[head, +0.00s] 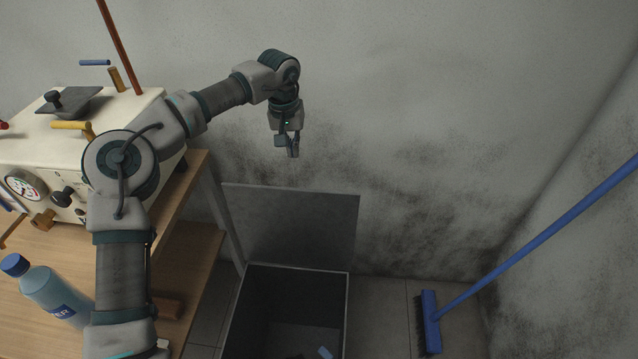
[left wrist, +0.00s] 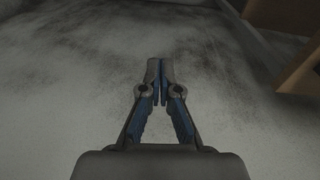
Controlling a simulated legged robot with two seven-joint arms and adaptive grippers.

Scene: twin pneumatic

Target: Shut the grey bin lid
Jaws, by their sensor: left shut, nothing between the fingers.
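The grey bin (head: 236,315) stands on the floor at the bottom middle of the head view, and I see into its dark inside. Its grey lid (head: 300,225) stands open, upright at the bin's far edge near the wall. My left gripper (head: 292,154) is above the lid's top edge in the picture and looks apart from it. It is shut and empty; the left wrist view shows its two fingers (left wrist: 161,75) together. The lid and the bin are not clear in the left wrist view. My right gripper is not in view.
A wooden table (head: 190,205) at the left holds a cream machine (head: 125,120) with a gauge and a blue-capped bottle (head: 50,290). A blue broom (head: 431,320) leans at the right. Floor between bin and broom is clear.

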